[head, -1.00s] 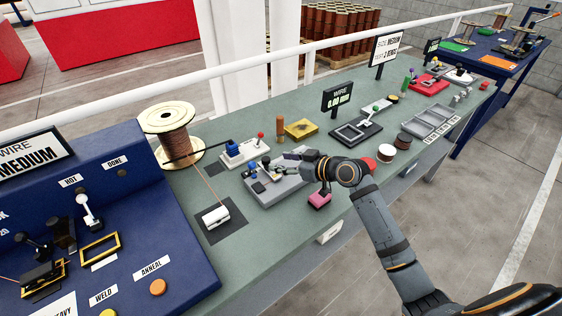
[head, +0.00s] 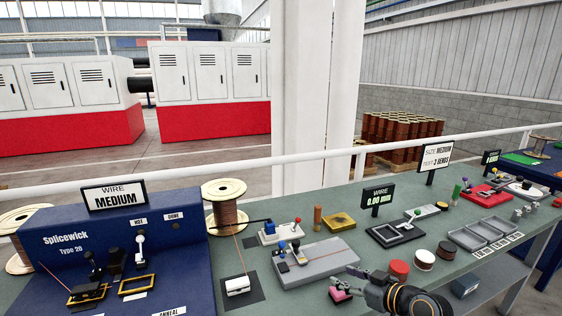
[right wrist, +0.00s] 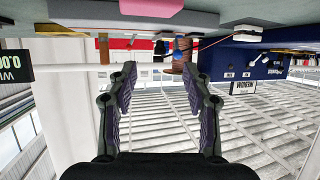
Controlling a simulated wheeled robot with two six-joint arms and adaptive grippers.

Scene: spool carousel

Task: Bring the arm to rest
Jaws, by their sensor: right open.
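My right gripper (head: 357,279) is near the front edge of the green bench, just right of a pink block (head: 340,294). The right wrist view shows its two fingers (right wrist: 160,75) spread wide with nothing between them. That view is upside down, with the bench along its top and the pink block (right wrist: 151,5) near the top edge. The right forearm is mostly out of the head view, at the bottom. My left gripper is in neither view.
A grey fixture (head: 318,262) with small levers lies left of the gripper. A red-topped spool (head: 398,270) stands close behind it. The blue Splicewick machine (head: 68,226) and a copper wire spool (head: 226,213) stand at the left. Grey trays (head: 482,234) lie to the right.

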